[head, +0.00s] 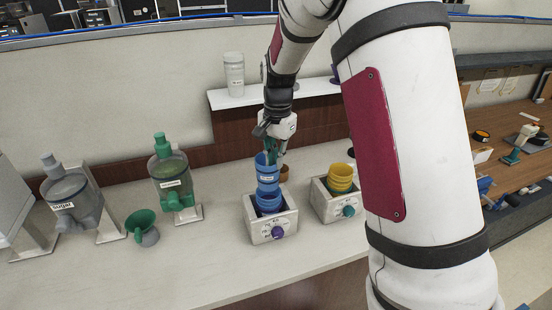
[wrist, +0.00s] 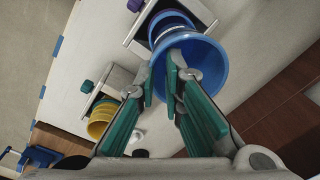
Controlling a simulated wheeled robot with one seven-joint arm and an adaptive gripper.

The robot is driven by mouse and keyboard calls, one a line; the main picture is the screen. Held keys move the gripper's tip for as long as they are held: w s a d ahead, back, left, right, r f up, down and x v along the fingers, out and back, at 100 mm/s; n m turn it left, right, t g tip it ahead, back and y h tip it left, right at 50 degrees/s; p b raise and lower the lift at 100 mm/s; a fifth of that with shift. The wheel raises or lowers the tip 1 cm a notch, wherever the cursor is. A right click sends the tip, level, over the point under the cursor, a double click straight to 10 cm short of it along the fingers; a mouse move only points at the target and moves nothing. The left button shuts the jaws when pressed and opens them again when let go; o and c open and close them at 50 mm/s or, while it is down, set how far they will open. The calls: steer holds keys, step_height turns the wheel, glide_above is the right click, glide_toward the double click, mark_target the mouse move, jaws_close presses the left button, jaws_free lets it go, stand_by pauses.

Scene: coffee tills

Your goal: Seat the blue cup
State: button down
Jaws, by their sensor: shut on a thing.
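The blue cup (head: 267,178), with a white label, hangs upright or nearly so from my gripper (head: 270,152). My gripper is shut on its wall; in the wrist view one finger lies over the cup's opening (wrist: 205,62) and the other beside its outside. The cup is just above the blue cups (head: 267,203) stacked in a white holder (head: 286,227) with a purple knob. From these views I cannot tell whether the held cup touches the stack.
A second white holder (head: 325,208) with a teal knob and yellow cups (head: 340,178) stands to the right. A small brown cup (head: 284,172) is behind the blue one. Grey (head: 72,200) and green (head: 172,170) dispensers and a green funnel (head: 141,222) stand left. The front counter is clear.

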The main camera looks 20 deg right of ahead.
mark_target(276, 187)
steer(key=shift+f, duration=0.15)
steer(key=shift+f+b, duration=0.85)
steer(key=shift+f, duration=4.25)
steer(key=c, duration=1.6)
jaws_free()
steer(key=shift+c, duration=0.2)
steer(key=o, duration=0.3)
steer(key=shift+o, duration=0.2)
steer(key=shift+r, duration=0.15)
steer(key=shift+r+p, duration=0.75)
steer(key=shift+r, duration=3.15)
